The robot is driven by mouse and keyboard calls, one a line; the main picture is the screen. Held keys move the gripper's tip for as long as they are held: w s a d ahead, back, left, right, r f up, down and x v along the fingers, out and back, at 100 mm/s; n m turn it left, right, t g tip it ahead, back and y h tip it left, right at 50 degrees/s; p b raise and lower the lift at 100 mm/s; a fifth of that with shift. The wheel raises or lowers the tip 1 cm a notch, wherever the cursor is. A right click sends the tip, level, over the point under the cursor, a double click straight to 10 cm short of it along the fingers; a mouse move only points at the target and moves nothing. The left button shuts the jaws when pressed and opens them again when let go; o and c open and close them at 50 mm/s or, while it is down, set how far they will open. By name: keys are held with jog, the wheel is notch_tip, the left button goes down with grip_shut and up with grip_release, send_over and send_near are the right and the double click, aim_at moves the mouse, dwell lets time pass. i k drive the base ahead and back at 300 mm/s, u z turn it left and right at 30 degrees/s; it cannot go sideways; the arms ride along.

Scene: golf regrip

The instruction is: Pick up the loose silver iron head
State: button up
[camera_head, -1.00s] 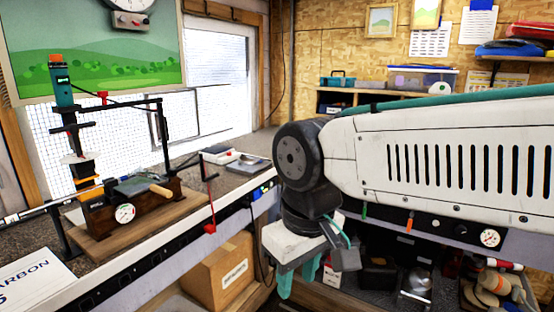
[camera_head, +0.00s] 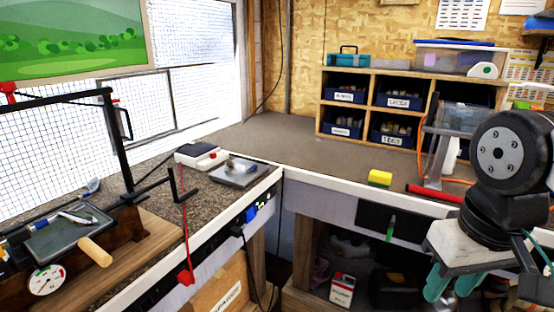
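A silver, shiny piece that looks like the iron head (camera_head: 240,166) lies on a flat grey scale plate (camera_head: 236,178) near the corner of the workbench. A small grey-blue piece (camera_head: 92,185) lies on the bench by the window; I cannot tell what it is. My gripper (camera_head: 452,287) hangs at the lower right, with its teal fingers pointing down and apart. Nothing shows between them. It is well to the right of the silver piece and in front of the right-hand bench. The fingertips' far side is partly hidden.
A clamp frame (camera_head: 118,150) with a hanging red cord stands to the left, near a dark tray (camera_head: 68,236). A yellow sponge (camera_head: 380,178) sits on the right bench. The bench corner behind the scale is clear.

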aim_at(230, 167)
jog(key=z, duration=0.15)
jog(key=i, duration=0.75)
jog(key=u, duration=0.75)
jog(key=i, duration=0.55)
jog(key=u, duration=0.55)
